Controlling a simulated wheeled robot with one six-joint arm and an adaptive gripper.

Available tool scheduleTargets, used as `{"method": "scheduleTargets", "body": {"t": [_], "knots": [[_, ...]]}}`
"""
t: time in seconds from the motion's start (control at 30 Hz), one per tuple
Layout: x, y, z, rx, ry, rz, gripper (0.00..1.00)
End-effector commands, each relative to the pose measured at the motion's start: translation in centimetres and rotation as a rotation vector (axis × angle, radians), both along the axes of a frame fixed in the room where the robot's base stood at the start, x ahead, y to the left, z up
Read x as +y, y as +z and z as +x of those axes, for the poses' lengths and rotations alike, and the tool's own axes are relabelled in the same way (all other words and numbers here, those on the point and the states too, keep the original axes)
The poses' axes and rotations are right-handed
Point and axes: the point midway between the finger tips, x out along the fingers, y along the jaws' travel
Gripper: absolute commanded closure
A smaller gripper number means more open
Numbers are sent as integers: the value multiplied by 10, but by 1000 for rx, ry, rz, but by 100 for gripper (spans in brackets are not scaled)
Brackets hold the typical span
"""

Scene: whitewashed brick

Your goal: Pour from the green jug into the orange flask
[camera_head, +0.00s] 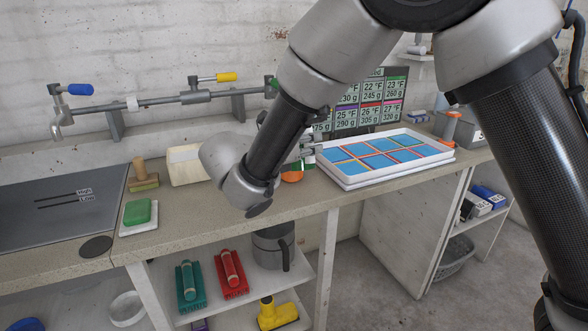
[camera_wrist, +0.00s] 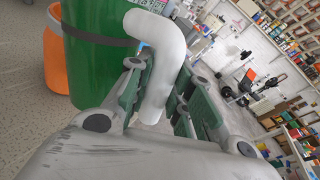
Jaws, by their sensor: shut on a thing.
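The green jug (camera_wrist: 98,45) fills the upper left of the wrist view, with a dark band and a thick white handle (camera_wrist: 163,50). My gripper (camera_wrist: 155,100) is shut on this handle. The orange flask (camera_wrist: 55,62) shows beside the jug at the left edge, partly hidden behind it. In the head view the orange flask (camera_head: 292,177) shows as a small orange patch on the counter, just left of the white tray. My arm hides most of the jug and flask there. The flask's mouth and the jug's contents are not visible, and I cannot tell whether they touch.
A white tray (camera_head: 385,180) with blue tiles lies right of the flask, before a chart board (camera_head: 370,112). A cream box (camera_head: 187,167), wooden-handled brush (camera_head: 143,178) and green sponge (camera_head: 138,212) stand left. Shelves below hold a grey pitcher (camera_head: 270,247). The counter's front edge is near.

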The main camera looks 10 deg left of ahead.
Motion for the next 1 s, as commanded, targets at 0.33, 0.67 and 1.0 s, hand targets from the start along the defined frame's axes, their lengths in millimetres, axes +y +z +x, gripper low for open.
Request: {"method": "scheduleTargets", "body": {"t": [0.33, 0.67, 1.0], "knots": [[0, 15, 0, -1, 0, 1, 100], [0, 44, 0, -1, 0, 1, 100], [0, 51, 0, 1, 0, -2, 100]]}}
